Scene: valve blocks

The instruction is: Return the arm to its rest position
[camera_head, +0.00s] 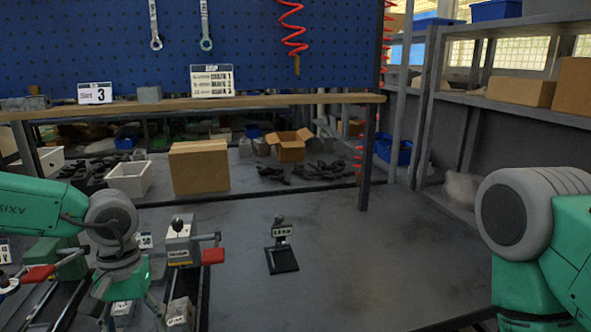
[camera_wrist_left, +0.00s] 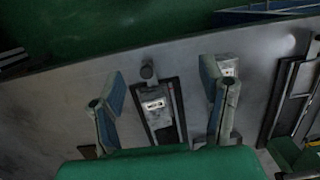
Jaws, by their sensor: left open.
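My left arm comes in from the left in the head view, with its green and grey wrist bent down. My left gripper (camera_head: 130,308) points down over the bench near the valve blocks, its fingers partly cut by the lower edge. The left wrist view shows the left gripper (camera_wrist_left: 161,80) with two fingers spread wide and nothing between the pads.
A valve block with a red-ended lever (camera_head: 180,245) stands right of my left gripper. A black label stand (camera_head: 281,250) is on the bench (camera_head: 350,260), which is clear to its right. A cardboard box (camera_head: 199,168) and white bin (camera_head: 130,178) stand behind.

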